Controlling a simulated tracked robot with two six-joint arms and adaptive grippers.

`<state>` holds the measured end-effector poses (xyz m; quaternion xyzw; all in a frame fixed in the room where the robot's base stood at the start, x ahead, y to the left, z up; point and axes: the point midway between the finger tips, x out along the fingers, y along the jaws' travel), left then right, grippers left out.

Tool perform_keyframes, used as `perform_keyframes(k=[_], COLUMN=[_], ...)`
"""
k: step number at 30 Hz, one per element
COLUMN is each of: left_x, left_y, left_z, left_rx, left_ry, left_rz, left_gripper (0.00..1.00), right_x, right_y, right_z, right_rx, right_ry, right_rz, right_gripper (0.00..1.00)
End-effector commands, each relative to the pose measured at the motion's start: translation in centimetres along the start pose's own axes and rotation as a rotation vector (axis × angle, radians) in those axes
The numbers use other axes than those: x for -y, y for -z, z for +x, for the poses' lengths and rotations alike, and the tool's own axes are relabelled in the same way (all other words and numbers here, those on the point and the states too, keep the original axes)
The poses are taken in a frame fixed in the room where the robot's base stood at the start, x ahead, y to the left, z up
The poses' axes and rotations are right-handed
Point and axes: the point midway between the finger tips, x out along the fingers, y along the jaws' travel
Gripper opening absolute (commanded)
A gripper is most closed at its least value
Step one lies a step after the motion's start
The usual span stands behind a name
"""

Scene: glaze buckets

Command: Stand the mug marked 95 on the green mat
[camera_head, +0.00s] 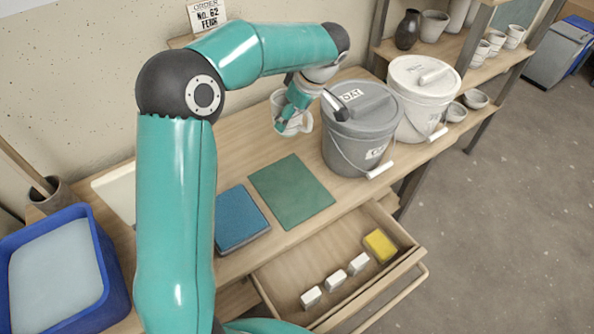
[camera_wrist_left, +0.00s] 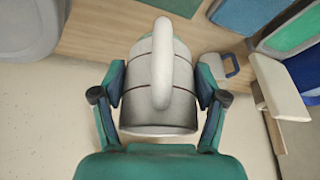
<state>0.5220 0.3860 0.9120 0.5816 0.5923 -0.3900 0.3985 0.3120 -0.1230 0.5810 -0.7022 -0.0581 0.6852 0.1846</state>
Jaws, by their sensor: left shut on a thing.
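My left gripper (camera_head: 292,108) is shut on a pale grey-white mug (camera_head: 279,102) behind the green mat, left of the grey bucket. In the left wrist view the mug (camera_wrist_left: 140,103) sits between both fingers of the gripper (camera_wrist_left: 160,88), its handle towards the camera. Dark lines ring its body. I can read no number on it, and cannot tell whether its base touches the table. The green mat (camera_head: 291,191) lies flat and bare on the table; its edge shows in the left wrist view (camera_wrist_left: 175,6). My right gripper is not in view.
The grey lidded bucket (camera_head: 352,150) stands right of the mug, a white bucket (camera_head: 420,105) beyond. A blue pad (camera_head: 241,217) lies left of the mat. The open drawer (camera_head: 292,262) in front holds white blocks and a yellow sponge (camera_head: 380,245). A blue tub (camera_head: 92,318) stands left.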

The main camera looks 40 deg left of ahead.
Motion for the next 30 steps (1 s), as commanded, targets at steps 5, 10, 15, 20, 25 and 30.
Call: perform_keyframes(k=[5,10,15,20,25,30], left_x=[0.6,1.1,1.2,1.3,1.2,1.2], left_y=[0.5,-0.7,-2.2,-3.5,-4.1,-4.5], left_z=[1.2,5.0,9.4,12.7,14.4,15.4], left_rx=[0.000,0.000,0.000,0.001,0.000,0.000], left_ry=[0.034,0.039,0.042,0.039,0.036,0.036], left_rz=[-0.072,-0.077,-0.080,-0.082,-0.084,-0.084], left_gripper=[0.24,0.24,0.24,0.24,0.24,0.24], right_x=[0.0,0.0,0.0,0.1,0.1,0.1], right_y=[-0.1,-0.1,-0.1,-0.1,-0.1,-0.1], right_z=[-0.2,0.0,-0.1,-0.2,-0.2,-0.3], right_rx=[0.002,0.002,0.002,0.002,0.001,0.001], right_ry=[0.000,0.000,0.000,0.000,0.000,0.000], right_rz=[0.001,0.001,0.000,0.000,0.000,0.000], right_gripper=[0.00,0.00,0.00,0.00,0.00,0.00])
